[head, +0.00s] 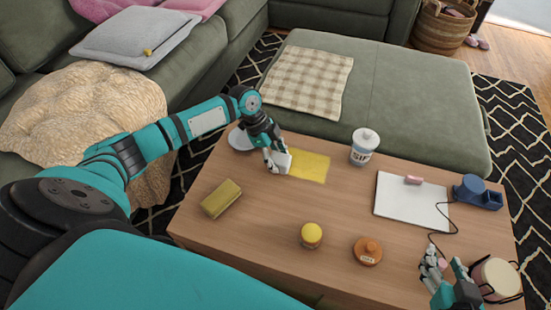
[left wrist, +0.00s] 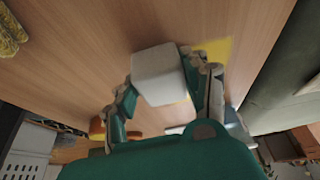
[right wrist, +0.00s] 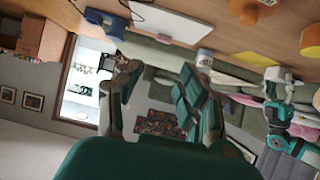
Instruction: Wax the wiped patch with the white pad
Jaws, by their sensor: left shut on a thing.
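The white pad (head: 283,162) is held in my left gripper (head: 276,156), over the left edge of the yellow patch (head: 310,166) on the wooden table. In the left wrist view the pad (left wrist: 158,76) is a pale block between the fingers of my left gripper (left wrist: 163,85), with part of the yellow patch (left wrist: 216,50) beside it. I cannot tell whether the pad touches the tabletop. My right gripper (head: 445,268) is at the table's front right. In the right wrist view its fingers (right wrist: 152,82) are apart with nothing between them.
On the wooden table (head: 270,215) are a white dish (head: 240,141), yellow sponge (head: 221,199), white lidded jar (head: 364,147), yellow-lidded jar (head: 311,235), orange lidded pot (head: 368,251), white board (head: 405,202) and blue device (head: 478,192). A cream pot (head: 497,279) stands beside my right gripper.

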